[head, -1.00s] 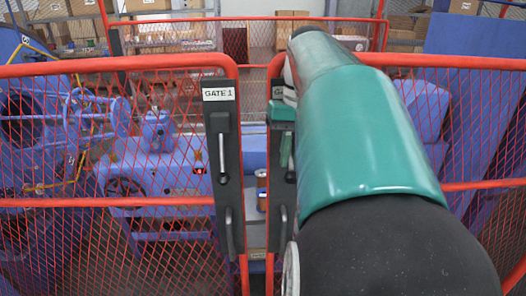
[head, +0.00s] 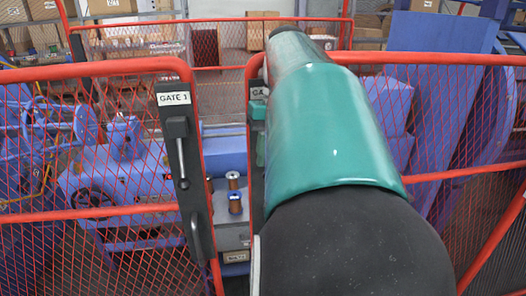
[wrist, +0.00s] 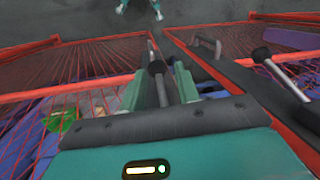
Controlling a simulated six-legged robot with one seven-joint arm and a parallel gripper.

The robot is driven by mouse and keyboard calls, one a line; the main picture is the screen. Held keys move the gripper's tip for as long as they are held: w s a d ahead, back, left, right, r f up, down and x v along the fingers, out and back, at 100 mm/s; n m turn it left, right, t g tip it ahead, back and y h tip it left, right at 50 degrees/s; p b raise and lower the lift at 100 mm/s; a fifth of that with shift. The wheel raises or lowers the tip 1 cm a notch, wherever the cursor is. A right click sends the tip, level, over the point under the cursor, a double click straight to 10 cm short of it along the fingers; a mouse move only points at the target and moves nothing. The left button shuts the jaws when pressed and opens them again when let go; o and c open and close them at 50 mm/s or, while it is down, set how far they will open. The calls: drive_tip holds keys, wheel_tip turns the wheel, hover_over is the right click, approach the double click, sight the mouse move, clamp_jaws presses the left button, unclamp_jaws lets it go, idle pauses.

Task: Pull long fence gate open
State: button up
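In the head view the left red mesh gate, labelled GATE 1 (head: 174,98), carries a black latch plate with a lever (head: 181,160). The right red mesh gate (head: 440,178) stands across a gap; my arm covers much of its latch edge. A teal part of my gripper (head: 258,110) shows at that edge. In the wrist view my gripper (wrist: 163,80) has its two fingers on either side of a lever handle (wrist: 157,69) with a dark knob. I cannot tell whether they press on it. Another lever (wrist: 282,75) and a grab handle (wrist: 205,46) are on the neighbouring gate.
Blue machinery (head: 115,170) stands behind the gates. Brown spools (head: 235,203) show through the gap. Another red fence (head: 215,45) and shelves with cardboard boxes are farther back. Grey floor (wrist: 225,12) shows at the top of the wrist view.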

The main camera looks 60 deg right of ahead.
wheel_tip(320, 180, up, 7)
drive_tip(key=d, duration=0.1)
drive_tip(key=shift+r, duration=0.2)
idle(0.4)
idle(0.3)
